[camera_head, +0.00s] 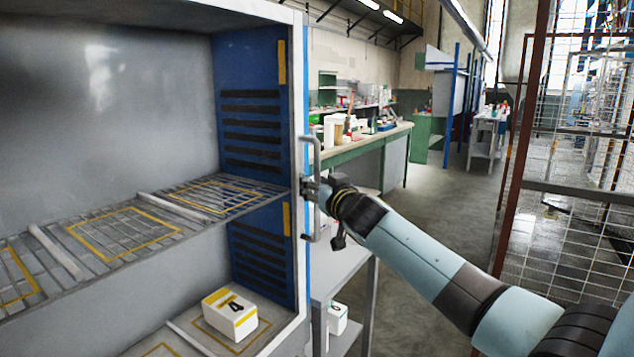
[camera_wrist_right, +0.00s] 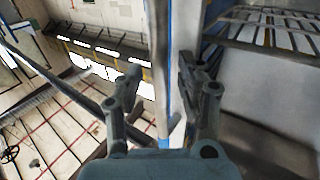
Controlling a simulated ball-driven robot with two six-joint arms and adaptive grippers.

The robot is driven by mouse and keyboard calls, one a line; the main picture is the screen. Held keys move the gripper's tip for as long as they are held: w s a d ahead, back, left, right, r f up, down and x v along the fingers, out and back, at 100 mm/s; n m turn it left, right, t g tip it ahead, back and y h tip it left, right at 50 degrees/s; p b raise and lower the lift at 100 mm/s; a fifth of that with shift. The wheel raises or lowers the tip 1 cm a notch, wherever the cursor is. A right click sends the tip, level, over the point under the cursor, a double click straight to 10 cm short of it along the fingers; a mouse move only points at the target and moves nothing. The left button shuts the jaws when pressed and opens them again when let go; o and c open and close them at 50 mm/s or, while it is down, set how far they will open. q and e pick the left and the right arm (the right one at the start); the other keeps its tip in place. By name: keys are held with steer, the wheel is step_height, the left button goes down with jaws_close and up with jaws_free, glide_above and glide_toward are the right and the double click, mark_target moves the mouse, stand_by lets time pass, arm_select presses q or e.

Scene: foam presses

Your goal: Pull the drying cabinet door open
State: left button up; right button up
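The drying cabinet (camera_head: 298,60) fills the left of the head view, with its wire shelf and inside showing. A vertical bar handle (camera_head: 316,152) stands at its right front edge, beside a blue strip. I cannot make out a separate door panel. My right gripper (camera_head: 308,188) is at the handle's mid height, close to the bar. Whether the fingers touch the handle is hidden. My left gripper is not in view.
A white box marked 4 (camera_head: 230,314) sits on the cabinet's lower level. A green-edged workbench (camera_head: 372,136) with containers stands behind the handle. A wire mesh fence (camera_head: 560,190) stands at the right. Open floor (camera_head: 445,215) lies between bench and fence.

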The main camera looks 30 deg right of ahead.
steer(key=shift+c, duration=0.3)
jaws_close()
stand_by(0.3)
